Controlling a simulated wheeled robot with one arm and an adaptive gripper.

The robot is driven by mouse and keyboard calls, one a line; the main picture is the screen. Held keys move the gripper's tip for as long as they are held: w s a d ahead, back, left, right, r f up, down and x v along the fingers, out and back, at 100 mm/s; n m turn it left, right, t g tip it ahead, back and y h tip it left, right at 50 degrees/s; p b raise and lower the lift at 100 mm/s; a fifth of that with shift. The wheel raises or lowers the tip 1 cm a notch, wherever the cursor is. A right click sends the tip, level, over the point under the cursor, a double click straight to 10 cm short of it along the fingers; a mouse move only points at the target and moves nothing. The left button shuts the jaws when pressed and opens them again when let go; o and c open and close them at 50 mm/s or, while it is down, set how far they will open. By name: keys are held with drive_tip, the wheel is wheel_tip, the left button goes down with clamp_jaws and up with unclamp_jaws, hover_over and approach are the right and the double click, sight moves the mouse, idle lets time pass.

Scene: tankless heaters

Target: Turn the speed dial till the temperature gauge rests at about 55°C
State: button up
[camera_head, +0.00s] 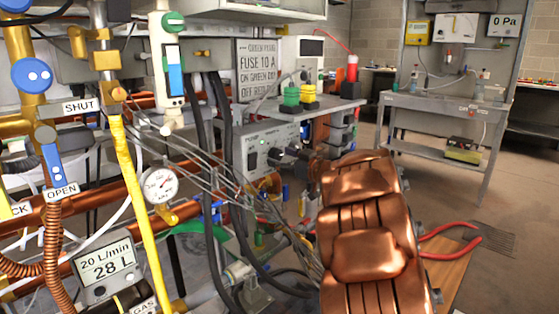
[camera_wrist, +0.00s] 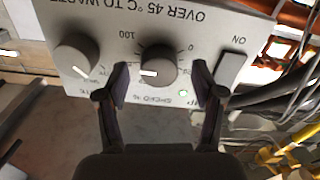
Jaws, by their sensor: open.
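The speed dial (camera_wrist: 157,60) is a dark round knob with a white pointer mark, on a light control panel (camera_wrist: 105,28) seen upside down in the wrist view. A scale with 0 and 100 surrounds it. My gripper (camera_wrist: 159,72) is open, its two fingers on either side of the dial; I cannot tell whether they touch it. In the head view the pump box (camera_head: 258,141) stands at the centre, with my gripper (camera_head: 293,155) at its front. A round dial gauge (camera_head: 160,185) hangs at the left; its unit and reading are too small to read surely.
A second knob (camera_wrist: 76,54) and an ON switch (camera_wrist: 231,68) flank the dial. Hoses and wires crowd the area left of my arm. A workbench (camera_head: 440,105) stands at the back right.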

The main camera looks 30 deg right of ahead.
drive_tip(key=shift+w+a, duration=0.1)
drive_tip(key=shift+w, duration=0.55)
drive_tip(key=shift+c, duration=0.3)
drive_tip(key=c, duration=1.1)
